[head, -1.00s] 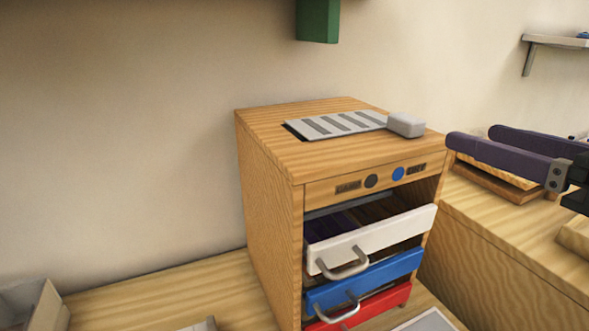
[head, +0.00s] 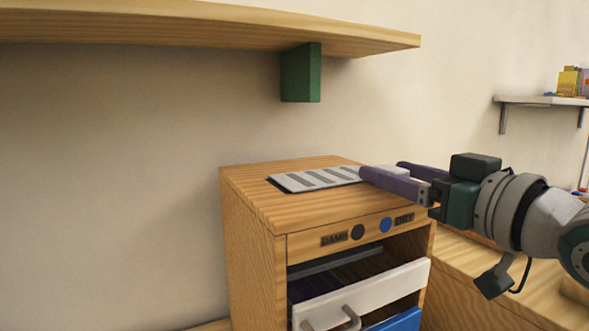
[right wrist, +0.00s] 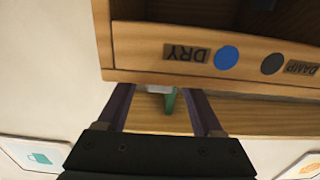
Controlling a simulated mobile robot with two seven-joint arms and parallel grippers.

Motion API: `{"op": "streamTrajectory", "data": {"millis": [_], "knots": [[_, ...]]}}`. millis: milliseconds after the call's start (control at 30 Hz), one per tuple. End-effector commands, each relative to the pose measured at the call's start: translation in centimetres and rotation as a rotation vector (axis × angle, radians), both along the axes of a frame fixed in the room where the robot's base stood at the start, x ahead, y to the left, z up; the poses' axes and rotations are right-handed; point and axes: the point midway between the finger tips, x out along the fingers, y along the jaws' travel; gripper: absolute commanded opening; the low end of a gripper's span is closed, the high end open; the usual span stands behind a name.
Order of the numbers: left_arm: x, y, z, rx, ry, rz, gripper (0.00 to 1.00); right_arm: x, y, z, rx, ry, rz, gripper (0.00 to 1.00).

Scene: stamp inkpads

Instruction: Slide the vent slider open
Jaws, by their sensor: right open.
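The vent slider (head: 318,179) is a pale slotted plate lying over a dark opening in the top of the wooden cabinet (head: 252,215). Its grey end knob is hidden behind my right gripper (head: 381,169) in the head view. The right gripper is open, with its purple fingers around the slider's right end, just over the cabinet top. In the right wrist view, a small pale patch, likely the knob (right wrist: 160,89), shows between the open fingers. I cannot tell whether a finger touches it. My left gripper is not in view.
The cabinet front has DAMP and DRY labels with a dark dot (head: 358,232) and a blue dot (head: 386,225). A white drawer (head: 370,290) is pulled out below. A wooden shelf (head: 200,25) with a green bracket (head: 301,75) hangs above. A wall shelf (head: 540,101) is at right.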

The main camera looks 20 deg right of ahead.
Motion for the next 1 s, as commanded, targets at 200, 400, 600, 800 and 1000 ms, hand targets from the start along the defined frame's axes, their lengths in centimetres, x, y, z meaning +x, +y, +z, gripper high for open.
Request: {"op": "streamTrajectory", "data": {"millis": [200,400,600,800,1000], "knots": [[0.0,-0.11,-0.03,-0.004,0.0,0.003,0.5,0.84,0.1,-0.01,0.0,0.001,0.0,0.68],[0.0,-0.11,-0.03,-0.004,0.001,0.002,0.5,0.83,0.09,-0.01,0.0,0.001,0.0,0.68],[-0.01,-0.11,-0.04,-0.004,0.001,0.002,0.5,0.82,0.09,0.0,0.0,0.0,0.0,0.46],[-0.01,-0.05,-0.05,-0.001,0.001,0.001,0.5,0.81,0.08,0.0,0.0,0.0,0.0,0.24],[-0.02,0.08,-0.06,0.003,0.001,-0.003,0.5,0.81,0.08,0.0,0.0,0.0,0.0,0.01]]}}
